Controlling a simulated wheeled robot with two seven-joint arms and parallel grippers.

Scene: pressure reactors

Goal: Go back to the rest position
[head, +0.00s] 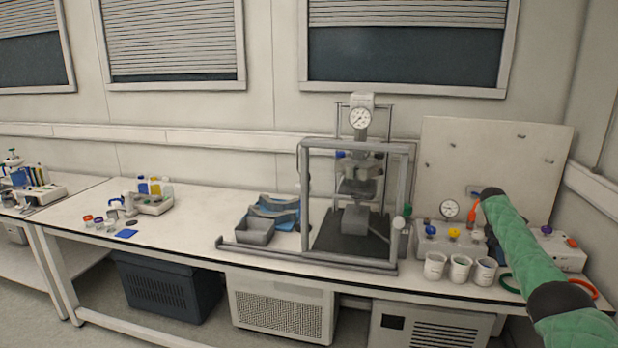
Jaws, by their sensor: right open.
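My right arm reaches in from the right edge in a green sleeve with black joints. My right gripper (473,212) is at its far end, small and partly hidden by the wrist, in front of the upright panel and above the back of the bench. It is open, and nothing shows held in it. My left gripper is out of view. The pressure reactor (358,165) stands in a grey frame on the bench, left of my right gripper, with a round dial on top.
White cups (435,266), a valve block with coloured knobs (454,238) and a box with a red button (556,248) lie near my right arm. A grey bin (255,231) and blue tray (275,208) sit left of the reactor. The bench's left-centre is mostly clear.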

